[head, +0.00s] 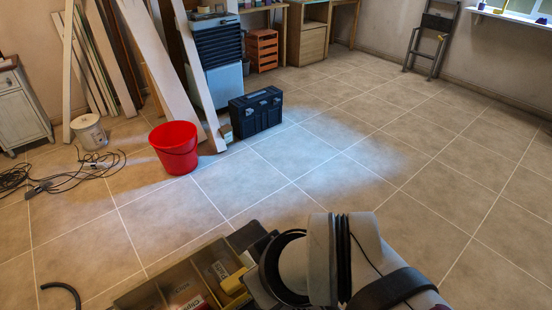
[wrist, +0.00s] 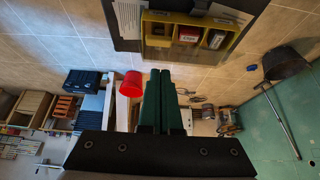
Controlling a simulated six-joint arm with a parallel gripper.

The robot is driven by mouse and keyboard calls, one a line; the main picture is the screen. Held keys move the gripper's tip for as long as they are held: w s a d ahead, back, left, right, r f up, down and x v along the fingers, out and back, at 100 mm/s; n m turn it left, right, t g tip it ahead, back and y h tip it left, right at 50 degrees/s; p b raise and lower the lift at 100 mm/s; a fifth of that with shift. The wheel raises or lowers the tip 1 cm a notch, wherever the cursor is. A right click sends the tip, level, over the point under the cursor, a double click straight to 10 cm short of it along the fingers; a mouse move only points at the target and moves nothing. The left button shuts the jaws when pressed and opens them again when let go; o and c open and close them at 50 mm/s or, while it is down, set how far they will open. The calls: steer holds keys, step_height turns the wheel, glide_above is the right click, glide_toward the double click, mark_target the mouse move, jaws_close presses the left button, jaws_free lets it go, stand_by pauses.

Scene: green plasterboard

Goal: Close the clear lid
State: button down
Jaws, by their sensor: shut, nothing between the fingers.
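An open-topped organizer box (head: 152,297) with tan walls and several compartments stands at the bottom of the head view, partly cut off by the frame edge. Small labelled packs and a yellow item lie in it. In the wrist view the box (wrist: 231,47) shows at the top, with yellow edges. I cannot make out the clear lid with certainty in either view. My gripper (wrist: 160,72) has two green fingers pressed together, with nothing between them. In the wrist view its tips are below the box in the picture and look apart from it. My arm covers the box's right side in the head view.
White sheets of paper (wrist: 128,18) lie beside the box on a dark surface. On the tiled floor beyond stand a red bucket (head: 175,150), a dark toolbox (head: 256,112) and leaning boards (head: 165,70). Cables (head: 70,178) lie at left. The floor at right is clear.

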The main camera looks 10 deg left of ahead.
steer(key=w+a+g+h, duration=0.3)
steer(key=w+a, duration=0.3)
glide_above(236, 282)
steer(key=f, duration=0.6)
steer(key=w+f, duration=0.1)
steer(key=f, duration=0.3)
steer(key=shift+a, duration=0.4)
steer(key=shift+s+d+f, duration=0.2)
steer(key=shift+f, duration=0.4)
steer(key=shift+s+d+f, duration=0.2)
steer(key=shift+f, duration=0.4)
steer(key=shift+s+d+f, duration=0.15)
steer(key=shift+f, duration=0.35)
